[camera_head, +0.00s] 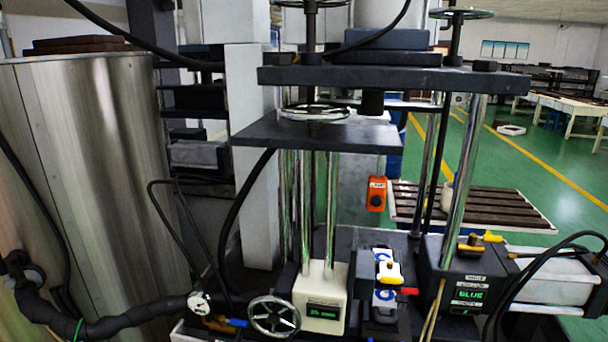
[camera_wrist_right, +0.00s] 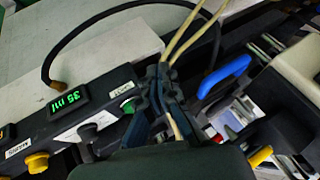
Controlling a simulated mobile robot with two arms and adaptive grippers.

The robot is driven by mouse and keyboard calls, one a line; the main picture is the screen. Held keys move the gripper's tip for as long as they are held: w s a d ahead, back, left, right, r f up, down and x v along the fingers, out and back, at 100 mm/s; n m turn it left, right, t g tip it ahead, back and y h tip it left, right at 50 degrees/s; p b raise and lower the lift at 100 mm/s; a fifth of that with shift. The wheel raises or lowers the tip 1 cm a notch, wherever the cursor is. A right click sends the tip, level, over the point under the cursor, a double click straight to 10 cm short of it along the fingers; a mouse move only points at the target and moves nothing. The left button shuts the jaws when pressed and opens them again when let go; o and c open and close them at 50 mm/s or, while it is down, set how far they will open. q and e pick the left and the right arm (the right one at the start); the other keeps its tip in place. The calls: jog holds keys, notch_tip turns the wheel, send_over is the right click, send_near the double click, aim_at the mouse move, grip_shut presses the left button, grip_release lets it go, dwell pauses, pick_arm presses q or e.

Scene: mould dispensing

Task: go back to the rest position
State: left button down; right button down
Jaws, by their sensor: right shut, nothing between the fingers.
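My right gripper (camera_wrist_right: 161,78) shows in the right wrist view with its dark fingers together and nothing between them. It is in front of a dark control box (camera_wrist_right: 64,132) with a green "35 ml" display (camera_wrist_right: 67,101), which appears upside down. Neither gripper shows in the head view. My left gripper is in neither view.
A press with a dark upper plate (camera_head: 390,79) and a handwheel (camera_head: 275,317) fills the head view's middle. A box reading "BLUE" (camera_head: 470,293) stands at right. An orange box (camera_head: 376,194) hangs. A blue handle (camera_wrist_right: 224,75) and pale tubes (camera_wrist_right: 186,32) are near my right gripper.

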jog(key=s+a+f+n+g+h, duration=0.1)
jog(key=s+a+n, duration=0.1)
jog(key=s+a, duration=0.4)
jog(key=s+a+f+n+g, duration=0.15)
jog(key=s+a, duration=0.25)
jog(key=s, duration=0.5)
jog(key=s+a+r+h, duration=0.1)
jog(key=s+r, duration=0.1)
jog(key=s, duration=0.4)
jog(key=s+r+h, duration=0.1)
jog(key=s+r, duration=0.2)
jog(key=s, duration=0.3)
notch_tip(320, 180, down, 31)
jog(key=s+g+b, duration=0.2)
jog(key=b, duration=0.2)
jog(key=s+d+f+g+b, duration=0.1)
jog(key=s+d+f+b, duration=0.1)
jog(key=s+f, duration=1.4)
notch_tip(320, 180, down, 2)
jog(key=shift+s+d+n+h, duration=0.2)
jog(key=shift+d+n+h, duration=0.15)
jog(key=shift+d, duration=0.2)
